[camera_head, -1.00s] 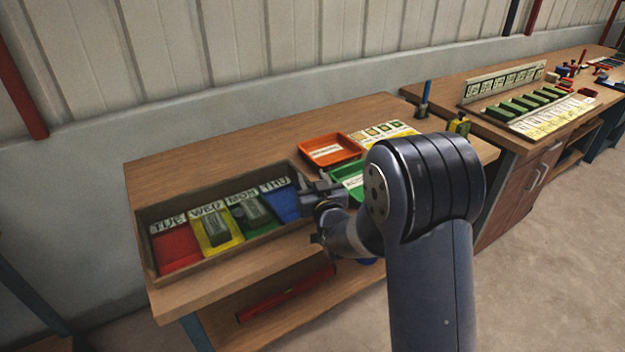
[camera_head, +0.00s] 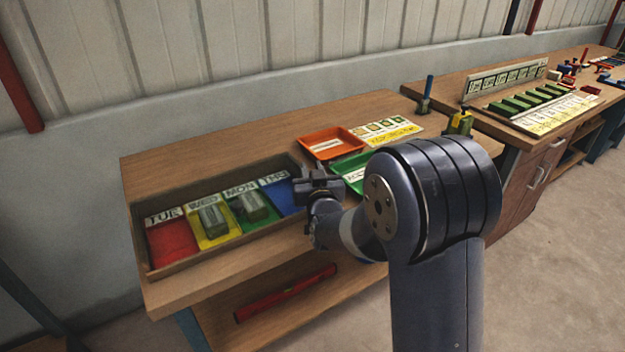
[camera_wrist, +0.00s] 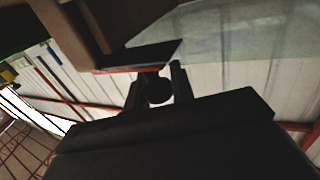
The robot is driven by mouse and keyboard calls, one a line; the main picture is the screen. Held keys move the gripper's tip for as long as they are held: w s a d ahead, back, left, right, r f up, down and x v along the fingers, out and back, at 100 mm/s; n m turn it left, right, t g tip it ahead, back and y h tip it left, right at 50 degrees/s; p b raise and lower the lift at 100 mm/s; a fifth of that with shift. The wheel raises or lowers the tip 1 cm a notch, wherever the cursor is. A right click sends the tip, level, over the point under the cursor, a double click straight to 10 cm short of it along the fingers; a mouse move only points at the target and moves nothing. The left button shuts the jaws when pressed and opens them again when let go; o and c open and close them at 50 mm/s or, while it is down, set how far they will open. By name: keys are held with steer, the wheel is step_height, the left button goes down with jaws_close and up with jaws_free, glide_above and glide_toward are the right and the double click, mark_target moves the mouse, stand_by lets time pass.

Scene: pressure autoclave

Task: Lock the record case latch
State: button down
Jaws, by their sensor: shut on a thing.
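The record case seems to be the long open brown case (camera_head: 218,258) on the near bench, with coloured bays marked TUE, WED, MON and THU. My gripper (camera_head: 312,181) is at its right end, by the blue THU bay. In the wrist view my gripper (camera_wrist: 157,82) is shut on a small dark round knob (camera_wrist: 159,91), just below a brown wooden edge (camera_wrist: 82,30). The knob may be the latch. In the head view the gripper hides it, and I cannot tell the latch's position.
Grey blocks (camera_head: 213,218) lie in the yellow and green bays. An orange tray (camera_head: 330,143) and a green tray (camera_head: 352,166), partly behind my arm, stand right of the case. A red bar (camera_head: 287,292) lies on the lower shelf. The back left benchtop is clear.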

steer(key=shift+w, duration=0.1)
stand_by(0.3)
steer(key=c, duration=1.2)
jaws_free()
steer(key=b+v, duration=0.1)
steer(key=v, duration=1)
steer(key=shift+a+b, duration=0.15)
steer(key=shift+b, duration=0.2)
steer(key=shift+w, duration=0.1)
steer(key=p+x, duration=0.1)
steer(key=x, duration=0.9)
steer(key=shift+w+p, duration=0.4)
steer(key=shift+w, duration=0.05)
steer(key=shift+s, duration=0.15)
